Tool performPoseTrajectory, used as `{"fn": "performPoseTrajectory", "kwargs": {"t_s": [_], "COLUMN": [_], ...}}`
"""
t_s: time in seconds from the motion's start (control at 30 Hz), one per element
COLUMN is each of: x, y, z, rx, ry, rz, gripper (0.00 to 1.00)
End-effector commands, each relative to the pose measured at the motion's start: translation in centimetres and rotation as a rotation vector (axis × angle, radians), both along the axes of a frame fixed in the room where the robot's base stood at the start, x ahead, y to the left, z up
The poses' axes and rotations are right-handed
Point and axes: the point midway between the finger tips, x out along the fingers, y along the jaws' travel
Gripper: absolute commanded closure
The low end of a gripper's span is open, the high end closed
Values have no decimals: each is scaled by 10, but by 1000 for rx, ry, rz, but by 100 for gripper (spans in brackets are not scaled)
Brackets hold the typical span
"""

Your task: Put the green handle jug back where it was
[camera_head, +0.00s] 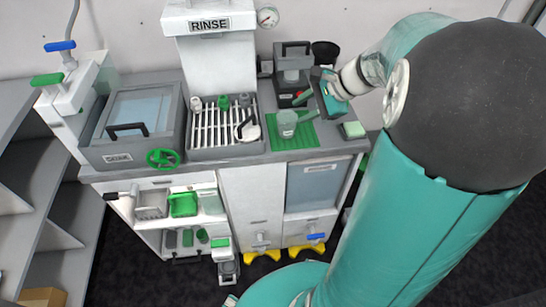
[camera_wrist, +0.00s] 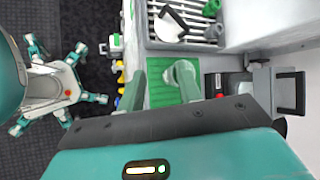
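My gripper (camera_head: 318,96) is just right of and above the jug, close to the handle.
A slatted drain rack (camera_head: 212,128) with a black-handled white jug (camera_head: 248,130) and small green and grey pieces lies left of the mat. A lidded basin (camera_head: 135,115) is further left. A black-framed unit (camera_head: 292,62) stands behind, and a pale green sponge (camera_head: 353,130) lies right.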

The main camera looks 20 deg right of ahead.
Motion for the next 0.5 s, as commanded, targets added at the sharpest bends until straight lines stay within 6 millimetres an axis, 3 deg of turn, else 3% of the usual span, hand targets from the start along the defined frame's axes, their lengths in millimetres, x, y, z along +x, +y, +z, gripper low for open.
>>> {"fn": "performPoseTrajectory", "kwargs": {"t_s": [0.03,0.2,0.33,0.5], "x": [-10,-51,-85,-127], "y": [28,91,125,151], "z": [11,29,39,49], "rx": [-88,-378,-600,-892], "ry": [-20,-85,-156,-267], "rz": [109,455,711,1022], "gripper": [65,65,65,65]}}
